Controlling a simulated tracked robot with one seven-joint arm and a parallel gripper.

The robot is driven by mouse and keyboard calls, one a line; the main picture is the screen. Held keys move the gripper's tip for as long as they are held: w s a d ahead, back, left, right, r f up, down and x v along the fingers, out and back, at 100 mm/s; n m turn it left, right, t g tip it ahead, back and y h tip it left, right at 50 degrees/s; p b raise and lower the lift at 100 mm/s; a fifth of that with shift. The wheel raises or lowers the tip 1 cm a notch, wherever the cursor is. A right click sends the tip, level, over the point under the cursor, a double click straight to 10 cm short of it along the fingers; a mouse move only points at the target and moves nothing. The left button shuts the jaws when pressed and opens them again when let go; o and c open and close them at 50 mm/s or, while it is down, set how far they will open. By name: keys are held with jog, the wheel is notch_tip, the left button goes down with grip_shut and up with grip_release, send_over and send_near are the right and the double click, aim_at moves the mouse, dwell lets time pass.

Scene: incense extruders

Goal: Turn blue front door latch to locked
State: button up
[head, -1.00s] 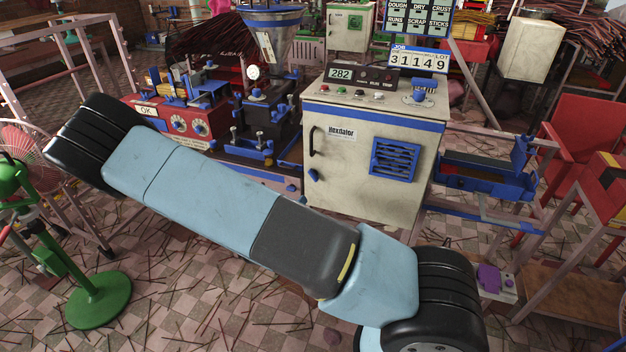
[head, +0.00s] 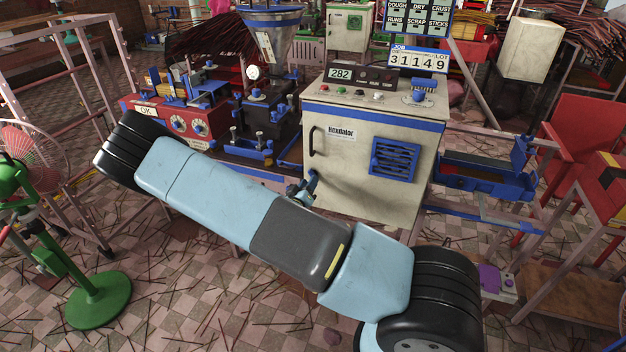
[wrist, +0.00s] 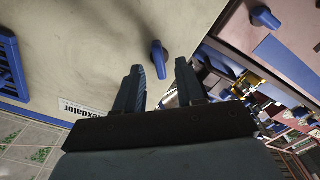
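The blue front door latch (wrist: 158,54) is on the cream cabinet door (wrist: 90,40), near the door's edge. In the wrist view it is a short handle pointing roughly up and down the picture, with a slight tilt. My gripper (wrist: 158,66) is open, with one dark finger on each side of the latch's lower end. I cannot tell whether the fingers touch it. In the head view my gripper (head: 303,188) is at the lower left of the cabinet front and mostly covers the latch.
A second blue knob (wrist: 265,18) is on a neighbouring panel in the wrist view. The cabinet door has a dark handle (head: 312,141) and a blue vent (head: 395,159). A red machine (head: 190,122) stands at left, and a green fan stand (head: 98,300) is on the floor.

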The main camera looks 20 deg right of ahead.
jog(key=shift+x, duration=1.55)
jog(key=shift+c, duration=0.4)
grip_shut()
